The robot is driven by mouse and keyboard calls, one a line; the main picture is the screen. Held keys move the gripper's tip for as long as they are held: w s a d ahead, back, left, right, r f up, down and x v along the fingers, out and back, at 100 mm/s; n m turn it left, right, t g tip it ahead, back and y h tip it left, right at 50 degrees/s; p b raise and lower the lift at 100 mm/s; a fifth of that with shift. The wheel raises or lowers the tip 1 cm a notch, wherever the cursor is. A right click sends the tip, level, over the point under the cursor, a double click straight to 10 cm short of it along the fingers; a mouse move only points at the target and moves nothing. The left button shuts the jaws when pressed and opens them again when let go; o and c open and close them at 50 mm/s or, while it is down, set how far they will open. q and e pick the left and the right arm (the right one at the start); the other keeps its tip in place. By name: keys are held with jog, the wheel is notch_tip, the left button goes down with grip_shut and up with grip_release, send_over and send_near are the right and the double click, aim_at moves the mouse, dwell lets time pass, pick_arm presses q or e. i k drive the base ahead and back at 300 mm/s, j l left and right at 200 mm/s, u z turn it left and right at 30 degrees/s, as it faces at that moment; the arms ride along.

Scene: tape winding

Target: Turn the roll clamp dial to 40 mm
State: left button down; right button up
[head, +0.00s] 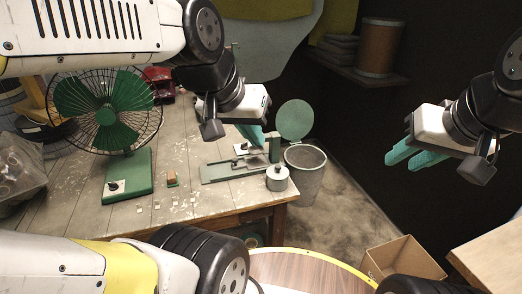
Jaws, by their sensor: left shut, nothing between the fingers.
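A long green metal fixture (228,171) lies on the wooden table near its right end. A small white plate with a black knob (241,148) sits at its far side; it looks like a dial, but its marks are too small to read. A grey metal cylinder with a knob on top (277,179) stands at the fixture's right end. My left gripper (257,142) is shut and empty, its teal fingers pointing down just right of the white plate; contact cannot be told. My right gripper (399,162) is open and empty, off to the right, away from the table.
A green fan (107,117) with a knob on its base stands on the left of the table (222,199). A small brown block (172,179) and several pale chips lie mid-table. A bin (305,175) stands beyond the table's right edge, with a cardboard box (403,262) on the floor.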

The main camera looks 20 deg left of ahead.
aim_at(244, 146)
jog(key=i+j+u, duration=0.15)
jog(key=u, duration=0.2)
jog(key=i+u, duration=0.75)
jog(key=k+j, duration=0.1)
